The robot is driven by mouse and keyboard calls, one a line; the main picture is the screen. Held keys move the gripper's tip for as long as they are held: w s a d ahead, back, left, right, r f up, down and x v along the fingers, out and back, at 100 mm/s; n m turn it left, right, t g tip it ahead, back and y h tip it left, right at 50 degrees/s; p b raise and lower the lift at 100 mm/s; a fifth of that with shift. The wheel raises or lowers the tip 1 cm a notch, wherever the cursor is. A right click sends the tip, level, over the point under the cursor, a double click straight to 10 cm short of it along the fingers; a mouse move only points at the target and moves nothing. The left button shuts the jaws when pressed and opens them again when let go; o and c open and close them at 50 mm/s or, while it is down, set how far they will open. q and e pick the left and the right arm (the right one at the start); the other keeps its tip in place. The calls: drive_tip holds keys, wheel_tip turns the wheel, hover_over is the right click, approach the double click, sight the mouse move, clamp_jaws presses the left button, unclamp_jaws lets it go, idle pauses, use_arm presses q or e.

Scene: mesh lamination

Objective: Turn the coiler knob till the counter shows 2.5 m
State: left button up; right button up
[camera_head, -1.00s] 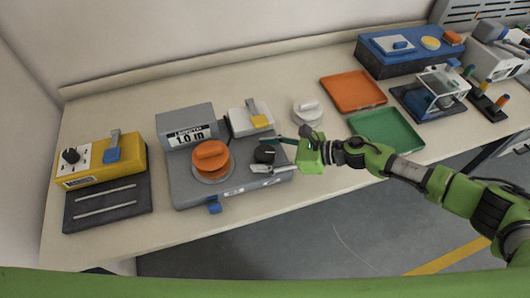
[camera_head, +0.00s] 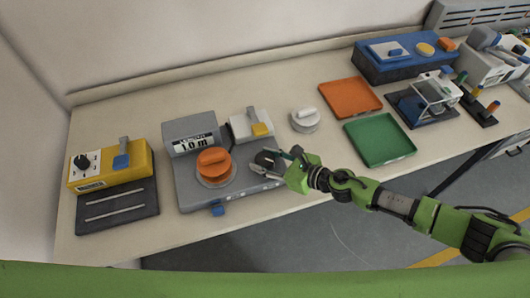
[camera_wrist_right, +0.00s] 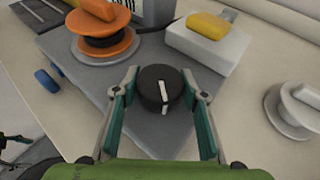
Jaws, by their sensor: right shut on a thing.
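The coiler (camera_head: 184,195) is a grey machine on the bench, left of centre in the head view. Its counter (camera_head: 194,144) reads 1.0 m. An orange spool (camera_head: 214,162) sits on top of it. The black coiler knob (camera_head: 266,159) is at its right end. My right gripper (camera_head: 262,161) is shut on this knob, one finger on either side. In the right wrist view the knob (camera_wrist_right: 154,80) is between the fingers, with its white pointer line (camera_wrist_right: 163,90) showing.
A yellow device (camera_head: 112,170) with a dark plate stands to the left. A white unit with a yellow block (camera_head: 260,129) sits behind the knob. A white spool (camera_head: 304,120), an orange tray (camera_head: 350,97) and a green tray (camera_head: 380,140) lie to the right.

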drive_tip(key=m+t+h+p, duration=0.3)
drive_tip(key=p, duration=0.1)
drive_tip(key=shift+s+a+r+m, duration=0.15)
drive_tip(key=shift+r+m, duration=0.1)
drive_tip(key=shift+m, duration=0.15)
drive_tip(key=m+t+h+p, duration=0.1)
drive_tip(key=m+h, duration=0.1)
drive_tip(key=h, duration=0.1)
drive_tip(key=shift+f+m+t+p, duration=0.15)
drive_tip(key=shift+m+t+p, duration=0.15)
drive_tip(key=shift+m+p, duration=0.1)
drive_tip(key=shift+f+m+t+h, duration=0.1)
drive_tip(key=shift+m+t+h, duration=0.2)
drive_tip(key=shift+m+h, duration=1.5)
drive_tip(key=shift+h, duration=0.2)
drive_tip(key=m+h+b, duration=0.2)
drive_tip(key=h, duration=0.1)
drive_tip(key=shift+f+m+h, duration=0.1)
drive_tip(key=shift+m+h, duration=0.2)
drive_tip(key=shift+m, duration=0.1)
use_arm(q)
wheel_tip(320, 180, up, 4)
drive_tip(key=shift+r, duration=0.25)
use_arm(e)
drive_tip(key=shift+m+h, duration=0.6)
drive_tip(key=shift+h, duration=0.1)
use_arm(q)
drive_tip(key=shift+b, duration=0.35)
use_arm(e)
drive_tip(key=shift+w, duration=0.2)
